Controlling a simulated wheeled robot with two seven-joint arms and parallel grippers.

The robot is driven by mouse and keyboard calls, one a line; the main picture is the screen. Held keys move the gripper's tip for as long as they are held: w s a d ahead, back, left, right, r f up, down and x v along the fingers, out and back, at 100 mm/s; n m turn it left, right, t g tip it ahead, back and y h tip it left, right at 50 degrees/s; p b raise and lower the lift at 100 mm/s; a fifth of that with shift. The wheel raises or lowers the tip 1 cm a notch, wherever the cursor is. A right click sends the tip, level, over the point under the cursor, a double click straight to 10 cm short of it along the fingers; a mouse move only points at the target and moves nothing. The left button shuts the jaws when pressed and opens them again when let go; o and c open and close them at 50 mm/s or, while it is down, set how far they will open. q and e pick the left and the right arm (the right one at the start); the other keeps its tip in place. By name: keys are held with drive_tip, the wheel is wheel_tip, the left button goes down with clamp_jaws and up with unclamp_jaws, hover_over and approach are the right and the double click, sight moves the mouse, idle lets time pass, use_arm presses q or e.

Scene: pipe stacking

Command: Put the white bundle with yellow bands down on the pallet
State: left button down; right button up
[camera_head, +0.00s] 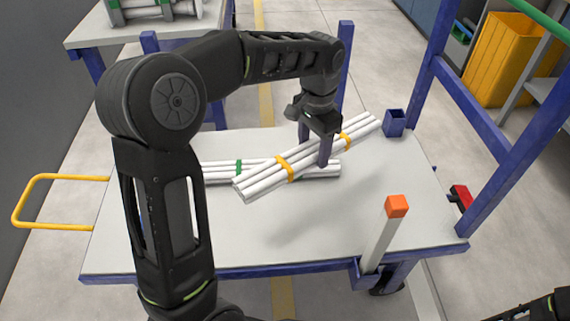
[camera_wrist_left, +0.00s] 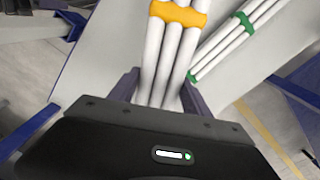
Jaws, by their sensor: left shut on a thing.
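The white pipe bundle with yellow bands (camera_head: 300,160) is tilted across the middle of the picture, its right end higher up. My left gripper (camera_head: 314,145) is shut on it between its two bands and holds it from above. The bundle casts a shadow on the white top of the blue-framed pallet (camera_head: 400,170) and appears raised over it. In the left wrist view the bundle (camera_wrist_left: 152,60) runs between my two fingers (camera_wrist_left: 160,88), with one yellow band showing.
A white bundle with green bands (camera_head: 220,172) lies on the pallet, partly behind the held bundle. A post with an orange top (camera_head: 397,206) stands at the front right, a blue socket (camera_head: 395,123) at the back right. The pallet's front middle is clear. Blue rack uprights (camera_head: 480,128) stand at right.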

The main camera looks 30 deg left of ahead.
use_arm(q)
drive_tip(key=w+d+r+n, duration=0.3)
drive_tip(key=w+d+n, duration=0.1)
drive_tip(key=d, duration=0.2)
drive_tip(key=shift+n, duration=0.3)
drive_tip(key=shift+r, duration=0.1)
